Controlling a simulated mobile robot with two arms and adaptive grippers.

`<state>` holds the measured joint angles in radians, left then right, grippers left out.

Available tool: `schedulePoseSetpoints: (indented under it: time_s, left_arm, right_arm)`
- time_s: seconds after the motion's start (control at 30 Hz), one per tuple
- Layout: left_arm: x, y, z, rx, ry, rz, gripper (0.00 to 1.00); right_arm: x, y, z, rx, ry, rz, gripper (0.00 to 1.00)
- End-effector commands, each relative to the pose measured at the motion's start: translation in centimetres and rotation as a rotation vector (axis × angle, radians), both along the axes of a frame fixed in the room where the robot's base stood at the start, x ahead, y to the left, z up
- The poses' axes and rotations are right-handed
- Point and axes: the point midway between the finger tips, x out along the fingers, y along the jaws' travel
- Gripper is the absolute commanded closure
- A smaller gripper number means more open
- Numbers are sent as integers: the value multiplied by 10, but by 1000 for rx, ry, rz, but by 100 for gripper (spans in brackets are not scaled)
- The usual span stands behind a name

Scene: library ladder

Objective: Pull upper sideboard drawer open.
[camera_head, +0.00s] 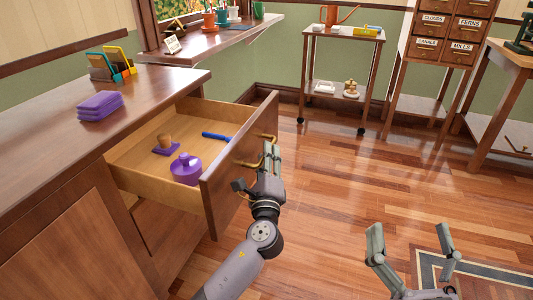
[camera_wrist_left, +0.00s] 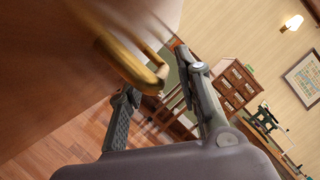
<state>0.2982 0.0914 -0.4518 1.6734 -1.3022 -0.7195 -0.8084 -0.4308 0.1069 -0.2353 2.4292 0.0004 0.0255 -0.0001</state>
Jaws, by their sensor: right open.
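The upper drawer of the wooden sideboard stands pulled well out, and its front panel (camera_head: 238,166) faces right. Its brass handle (camera_head: 250,164) is on that front and also shows close up in the left wrist view (camera_wrist_left: 130,63). My left gripper (camera_head: 271,152) is at the handle, with its fingers apart. In the left wrist view, the end of the handle appears near the gap between the fingers (camera_wrist_left: 158,72); I cannot tell whether they touch it. My right gripper (camera_head: 411,240) is open and empty over the floor at lower right.
Purple folded cloths (camera_head: 99,106) lie on the sideboard top (camera_head: 45,125). A cart (camera_head: 342,88) stands at the back. The floor right of the drawer is clear.

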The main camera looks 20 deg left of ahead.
Motion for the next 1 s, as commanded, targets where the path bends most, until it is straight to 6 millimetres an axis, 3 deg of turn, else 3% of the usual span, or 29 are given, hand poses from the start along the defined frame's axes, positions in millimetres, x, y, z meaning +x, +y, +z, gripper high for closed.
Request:
schedulePoseSetpoints:
  time_s: [0.3,0.5,1.0]
  left_arm:
    - [-65,-17,-16,-1,3,-1,68]
    - [-91,-24,-21,0,3,0,68]
    - [-98,-25,-22,1,1,1,68]
  right_arm:
    - [0,0,-1,-1,2,1,14]
    - [0,1,-1,-1,2,1,14]
    - [0,1,-1,0,3,1,14]
